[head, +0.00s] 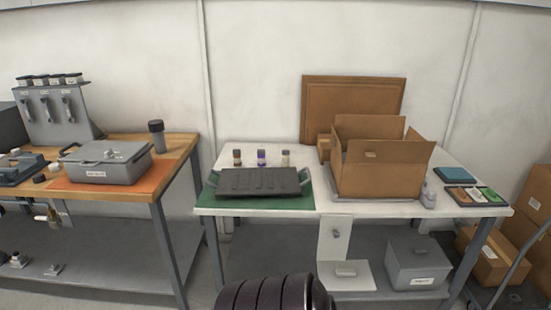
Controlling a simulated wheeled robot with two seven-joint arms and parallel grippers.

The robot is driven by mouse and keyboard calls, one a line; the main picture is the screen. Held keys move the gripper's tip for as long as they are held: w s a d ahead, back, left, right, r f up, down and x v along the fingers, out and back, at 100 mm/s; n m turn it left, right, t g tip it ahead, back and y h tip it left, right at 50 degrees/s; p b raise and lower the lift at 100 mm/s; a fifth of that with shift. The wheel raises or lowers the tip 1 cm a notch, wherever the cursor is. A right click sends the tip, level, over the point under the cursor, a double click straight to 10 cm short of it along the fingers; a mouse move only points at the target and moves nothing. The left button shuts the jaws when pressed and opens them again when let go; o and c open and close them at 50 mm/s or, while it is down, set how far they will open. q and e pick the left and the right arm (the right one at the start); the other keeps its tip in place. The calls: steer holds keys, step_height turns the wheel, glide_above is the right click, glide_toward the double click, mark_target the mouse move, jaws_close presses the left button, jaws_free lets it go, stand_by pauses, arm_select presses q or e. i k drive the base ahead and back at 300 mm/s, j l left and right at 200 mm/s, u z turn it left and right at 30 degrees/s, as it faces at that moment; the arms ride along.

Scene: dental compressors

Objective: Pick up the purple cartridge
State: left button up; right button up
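The purple cartridge (261,158) is a small upright cylinder with a dark top and a pale band. It stands on the white table, behind a dark grey ribbed tray (250,181) on a green mat (300,202). It is the middle one of three similar cartridges. A brown-orange one (237,158) stands to its left and a pale yellowish one (285,158) to its right. The tray may hide the foot of the purple cartridge. Neither of my grippers shows in the head view.
An open cardboard box (385,178) stands right of the tray, before a brown board (350,100). A small bottle (428,195) and a dark tray of coloured pieces (475,196) are farther right. A wooden workbench (180,146) with a grey lidded case (104,163) is at left.

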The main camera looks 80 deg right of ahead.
mark_target(261, 162)
steer(key=z, duration=2.65)
